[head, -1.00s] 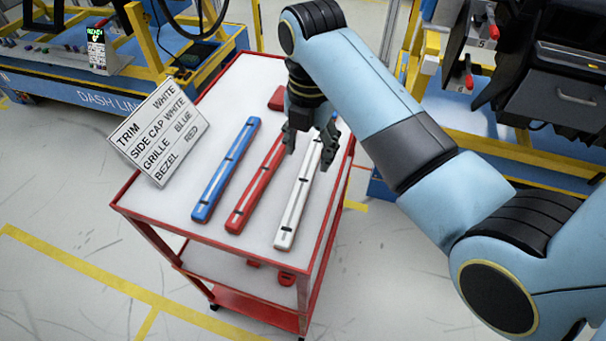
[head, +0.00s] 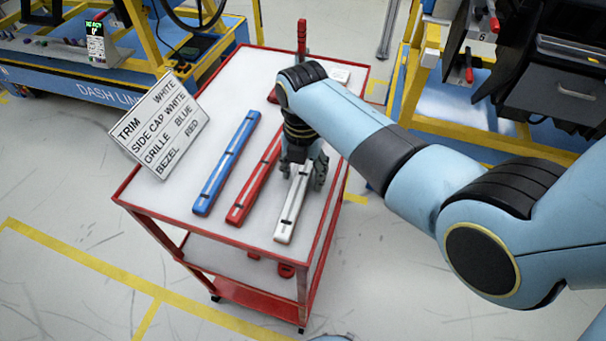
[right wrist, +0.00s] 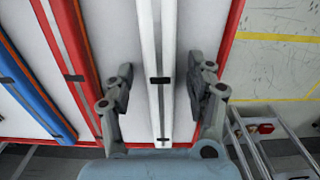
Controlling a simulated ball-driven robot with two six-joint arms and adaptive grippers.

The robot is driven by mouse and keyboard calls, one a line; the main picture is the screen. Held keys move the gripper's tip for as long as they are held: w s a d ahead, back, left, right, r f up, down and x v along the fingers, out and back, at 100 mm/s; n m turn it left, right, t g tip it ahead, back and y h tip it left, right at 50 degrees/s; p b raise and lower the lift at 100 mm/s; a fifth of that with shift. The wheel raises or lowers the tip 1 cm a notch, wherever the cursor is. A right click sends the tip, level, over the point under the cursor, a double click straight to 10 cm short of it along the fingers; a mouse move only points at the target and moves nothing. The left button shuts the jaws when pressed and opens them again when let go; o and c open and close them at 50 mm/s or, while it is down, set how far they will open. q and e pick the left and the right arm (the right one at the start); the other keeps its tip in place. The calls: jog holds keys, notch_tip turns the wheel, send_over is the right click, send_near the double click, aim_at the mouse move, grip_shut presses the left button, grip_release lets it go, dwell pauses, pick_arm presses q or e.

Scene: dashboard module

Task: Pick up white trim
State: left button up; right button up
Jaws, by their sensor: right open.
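The white trim (head: 291,214) is a long white strip with dark clips. It lies on the cart top, the rightmost of three parallel strips. My right gripper (head: 302,180) is above it in the head view, hiding its far part. In the right wrist view the white trim (right wrist: 157,70) runs between the two open fingers of my right gripper (right wrist: 160,92). There is a visible gap on each side, and the fingers do not touch the trim. My left gripper is not in view.
A red strip (head: 245,202) and a blue strip (head: 226,165) lie left of the trim. A sign (head: 160,127) listing parts and colours stands at the cart's left edge. The cart (head: 131,183) has a red rim. A dashboard assembly (head: 560,75) is at the right.

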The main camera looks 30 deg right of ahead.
jog(key=c, duration=1.1)
grip_shut()
jog(key=shift+r, duration=0.15)
